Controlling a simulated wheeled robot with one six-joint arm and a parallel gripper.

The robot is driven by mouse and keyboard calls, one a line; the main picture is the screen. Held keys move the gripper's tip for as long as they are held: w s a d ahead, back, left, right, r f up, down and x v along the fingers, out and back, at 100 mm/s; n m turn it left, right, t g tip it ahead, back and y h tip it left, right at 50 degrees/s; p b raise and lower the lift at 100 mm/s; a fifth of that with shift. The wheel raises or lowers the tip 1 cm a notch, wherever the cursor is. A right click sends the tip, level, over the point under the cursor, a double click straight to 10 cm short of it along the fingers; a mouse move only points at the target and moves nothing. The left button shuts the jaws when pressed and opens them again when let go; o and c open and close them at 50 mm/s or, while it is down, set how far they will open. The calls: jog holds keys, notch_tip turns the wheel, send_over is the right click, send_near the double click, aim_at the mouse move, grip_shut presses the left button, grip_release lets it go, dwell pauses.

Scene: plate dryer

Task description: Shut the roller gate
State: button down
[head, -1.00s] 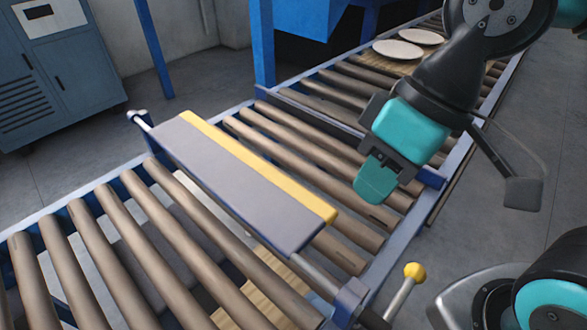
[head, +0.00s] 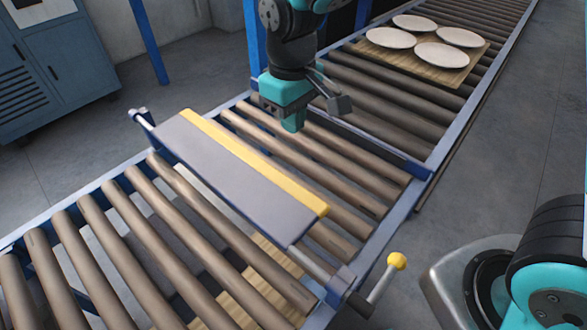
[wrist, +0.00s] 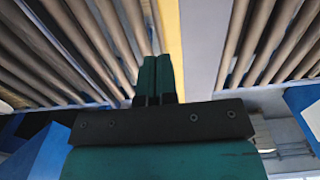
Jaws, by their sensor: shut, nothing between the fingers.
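The roller gate (head: 235,172) is a grey panel with a yellow strip along its right edge. It lies across the roller line at a low slant, beside a metal rod with a yellow-knobbed lever (head: 396,262) at its near end. My gripper (head: 293,124) is shut and empty, fingers pointing down above the rollers just right of the gate's far part. In the wrist view, the two shut fingers (wrist: 157,75) are side by side, close to the yellow strip (wrist: 170,35) with the grey panel beyond it. I cannot tell whether they touch it.
A wooden board (head: 470,72) with several white plates (head: 442,54) stands on the rollers at the back right. Another board (head: 225,300) lies partly hidden under the near rollers. Blue side rails (head: 400,205) edge the line. A blue cabinet (head: 55,65) stands at the back left.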

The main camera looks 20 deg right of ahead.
aim_at(293, 180)
jog(key=shift+f, duration=0.1)
notch_tip(293, 180, down, 14)
jog(key=p, duration=0.2)
jog(key=shift+p, duration=0.4)
